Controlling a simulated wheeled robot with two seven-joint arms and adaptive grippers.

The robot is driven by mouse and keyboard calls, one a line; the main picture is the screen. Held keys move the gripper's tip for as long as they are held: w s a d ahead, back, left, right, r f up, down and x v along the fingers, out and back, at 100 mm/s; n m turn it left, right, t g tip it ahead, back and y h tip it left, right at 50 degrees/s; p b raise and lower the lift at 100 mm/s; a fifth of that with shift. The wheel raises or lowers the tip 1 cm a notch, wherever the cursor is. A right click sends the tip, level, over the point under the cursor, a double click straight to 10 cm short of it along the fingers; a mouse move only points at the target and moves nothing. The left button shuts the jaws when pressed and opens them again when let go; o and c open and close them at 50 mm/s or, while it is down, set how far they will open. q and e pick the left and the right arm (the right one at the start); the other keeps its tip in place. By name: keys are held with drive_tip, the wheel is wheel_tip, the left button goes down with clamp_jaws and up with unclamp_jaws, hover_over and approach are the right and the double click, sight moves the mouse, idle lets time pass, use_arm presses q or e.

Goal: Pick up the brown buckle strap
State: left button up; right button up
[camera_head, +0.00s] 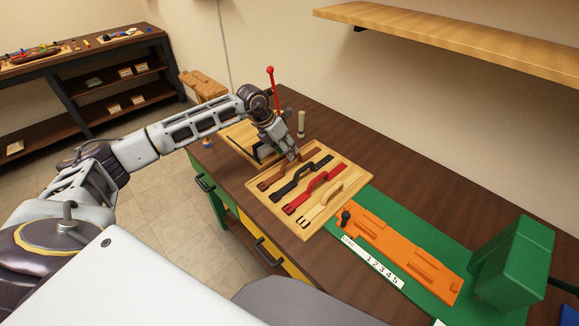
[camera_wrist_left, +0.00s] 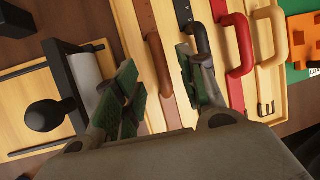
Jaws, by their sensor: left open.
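The brown buckle strap (camera_head: 272,179) lies at the back-left side of a light wooden tray (camera_head: 309,232), partly hidden by my left gripper (camera_head: 291,156) in the head view. In the left wrist view the brown strap (camera_wrist_left: 154,50), with its raised loop, shows between the two green-padded fingers of my left gripper (camera_wrist_left: 156,60). The fingers are open and apart, one on each side of the loop. I cannot tell if either finger touches it. The right finger is close to the black strap (camera_wrist_left: 202,42). My right gripper is not in view.
Beside the brown strap lie the black strap (camera_head: 293,181), a red strap (camera_head: 308,193) and a tan strap (camera_head: 325,204). A red-handled tool (camera_head: 271,82) stands behind the gripper. A green mat (camera_head: 412,232) with an orange fixture (camera_head: 393,248) and a green block (camera_head: 512,262) are to the right.

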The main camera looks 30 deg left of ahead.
use_arm(q)
drive_tip(key=shift+w+d+f, duration=0.1)
drive_tip(key=shift+f, duration=0.15)
drive_tip(key=shift+d+f, duration=0.2)
drive_tip(key=shift+f, duration=0.35)
drive_tip(key=p+x, duration=0.1)
drive_tip(key=x, duration=0.1)
drive_tip(key=shift+w+f, duration=0.1)
drive_tip(key=shift+f, duration=0.25)
drive_tip(key=shift+w+d+f, duration=0.2)
drive_tip(key=shift+f, duration=0.4)
drive_tip(key=c, duration=0.7)
clamp_jaws()
use_arm(e)
drive_tip(key=shift+s+a+r, duration=0.25)
drive_tip(key=shift+s+a, duration=0.1)
drive_tip(key=shift+a, duration=0.15)
drive_tip(key=shift+s+a+r, duration=0.2)
drive_tip(key=shift+s+a, duration=0.1)
drive_tip(key=shift+a, duration=0.15)
